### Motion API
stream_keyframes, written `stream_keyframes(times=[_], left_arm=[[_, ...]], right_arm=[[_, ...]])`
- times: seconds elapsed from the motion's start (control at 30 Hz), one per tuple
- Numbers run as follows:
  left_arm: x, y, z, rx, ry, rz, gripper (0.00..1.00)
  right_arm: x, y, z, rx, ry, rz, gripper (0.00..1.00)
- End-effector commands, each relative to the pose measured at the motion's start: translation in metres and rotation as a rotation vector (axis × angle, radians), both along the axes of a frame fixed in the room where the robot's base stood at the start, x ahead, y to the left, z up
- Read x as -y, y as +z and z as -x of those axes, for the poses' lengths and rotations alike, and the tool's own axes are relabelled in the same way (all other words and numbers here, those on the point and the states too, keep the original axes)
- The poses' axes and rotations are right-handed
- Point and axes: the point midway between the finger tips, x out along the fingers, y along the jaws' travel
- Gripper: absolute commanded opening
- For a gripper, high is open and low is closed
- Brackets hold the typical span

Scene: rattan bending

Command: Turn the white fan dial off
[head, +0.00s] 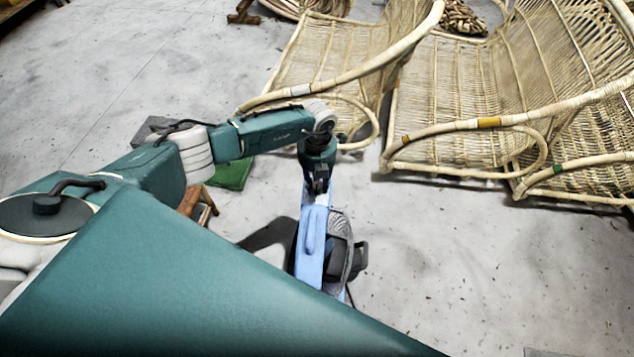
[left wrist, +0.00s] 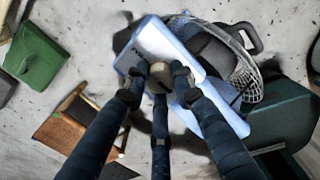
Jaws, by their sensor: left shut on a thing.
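The fan has a light blue body (head: 312,245) and a dark mesh grille (head: 340,240), and it stands on the floor below my left arm in the head view. The blue body (left wrist: 220,118) and grille (left wrist: 246,75) also show in the left wrist view. A whitish round dial (left wrist: 159,76) sits on the blue body's end. My left gripper (head: 318,186) reaches down to that end. In the left wrist view my left gripper's dark fingers (left wrist: 160,84) are closed around the dial and partly hide it. The dial's setting cannot be read. My right gripper is in neither view.
Rattan chair frames (head: 460,100) stand at the back right. A green box (left wrist: 36,55) and a wooden stool (left wrist: 72,128) stand left of the fan in the left wrist view. Grey floor is clear at the right front of the head view.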

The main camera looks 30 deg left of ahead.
Motion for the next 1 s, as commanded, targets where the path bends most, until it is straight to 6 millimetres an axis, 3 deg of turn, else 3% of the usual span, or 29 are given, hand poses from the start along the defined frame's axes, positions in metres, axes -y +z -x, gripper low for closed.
stream_keyframes(times=[0.37,0.4,0.47,0.8,1.0], left_arm=[[0.000,0.001,-0.002,0.006,0.003,0.000,0.00],[0.000,0.001,-0.002,0.006,0.003,0.000,0.33],[0.000,0.001,-0.002,0.006,0.003,0.000,0.44],[0.000,0.003,-0.001,0.003,0.002,0.000,0.44],[0.000,0.031,-0.003,0.007,0.000,0.001,0.44]], right_arm=[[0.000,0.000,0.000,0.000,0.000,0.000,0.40],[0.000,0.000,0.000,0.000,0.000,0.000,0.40],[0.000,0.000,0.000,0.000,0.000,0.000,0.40],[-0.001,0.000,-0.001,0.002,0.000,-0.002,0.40],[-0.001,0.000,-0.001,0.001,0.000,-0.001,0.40]])
